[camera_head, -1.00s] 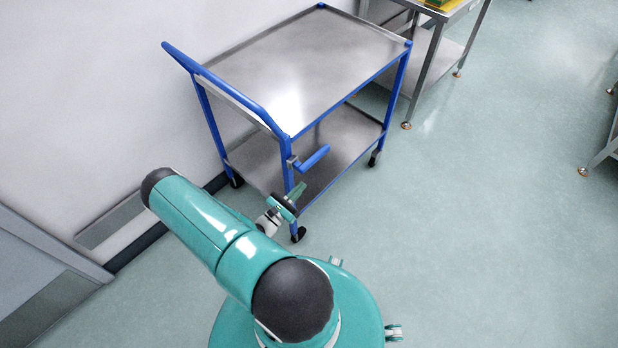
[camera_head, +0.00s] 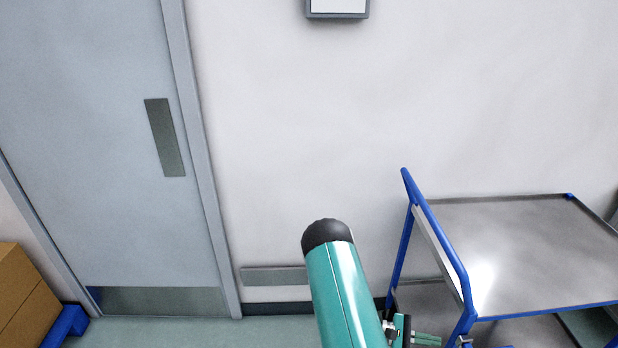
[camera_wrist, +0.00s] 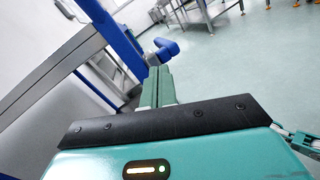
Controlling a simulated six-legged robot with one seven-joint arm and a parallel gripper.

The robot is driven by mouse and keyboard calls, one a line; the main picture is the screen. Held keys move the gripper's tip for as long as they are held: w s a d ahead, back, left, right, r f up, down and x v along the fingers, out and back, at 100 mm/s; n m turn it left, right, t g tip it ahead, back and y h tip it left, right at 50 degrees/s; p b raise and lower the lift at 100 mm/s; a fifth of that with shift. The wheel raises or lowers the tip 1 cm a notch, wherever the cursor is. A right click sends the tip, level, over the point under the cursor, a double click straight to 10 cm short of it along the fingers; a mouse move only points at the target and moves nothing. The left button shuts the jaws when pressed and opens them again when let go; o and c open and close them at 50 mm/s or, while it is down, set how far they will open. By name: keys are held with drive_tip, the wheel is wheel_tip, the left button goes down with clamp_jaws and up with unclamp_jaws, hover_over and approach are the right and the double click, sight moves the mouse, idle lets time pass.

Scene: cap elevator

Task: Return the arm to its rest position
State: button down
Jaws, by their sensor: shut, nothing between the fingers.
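My arm rises in the lower middle of the head view, bent, with its dark rounded joint uppermost. My gripper (camera_head: 430,339) shows at the bottom edge, beside the near leg of the blue-framed trolley. In the wrist view my gripper (camera_wrist: 160,84) has its two green fingers together with nothing between them. The trolley's blue frame (camera_wrist: 115,35) is close on the left there, and its blue handle piece (camera_wrist: 163,49) is just beyond the fingertips. I cannot tell whether the fingers touch it.
The trolley (camera_head: 530,250) stands against the wall at right, its steel top empty. A grey door (camera_head: 90,130) is at left, with cardboard boxes (camera_head: 25,300) on a blue base below. A steel table (camera_wrist: 215,12) stands farther off. Open floor (camera_wrist: 250,70) lies right of the fingers.

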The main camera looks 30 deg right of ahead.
drive_tip(key=w+a+r+m+t+y, duration=0.3)
drive_tip(key=w+a+r+y, duration=0.1)
drive_tip(key=a+r, duration=0.6)
drive_tip(key=w+a+r+m+t+y, duration=0.4)
drive_tip(key=a+r, duration=0.3)
drive_tip(key=r, duration=0.5)
drive_tip(key=s+a+r+t+y, duration=0.2)
drive_tip(key=a+r+t, duration=0.3)
drive_tip(key=a+r, duration=0.3)
drive_tip(key=s+a+r+t+y, duration=0.2)
drive_tip(key=a+r+t+y, duration=0.2)
drive_tip(key=a+r, duration=0.5)
drive_tip(key=shift+s+a+n+t, duration=0.35)
drive_tip(key=shift+a+t, duration=0.35)
drive_tip(key=shift+a, duration=0.55)
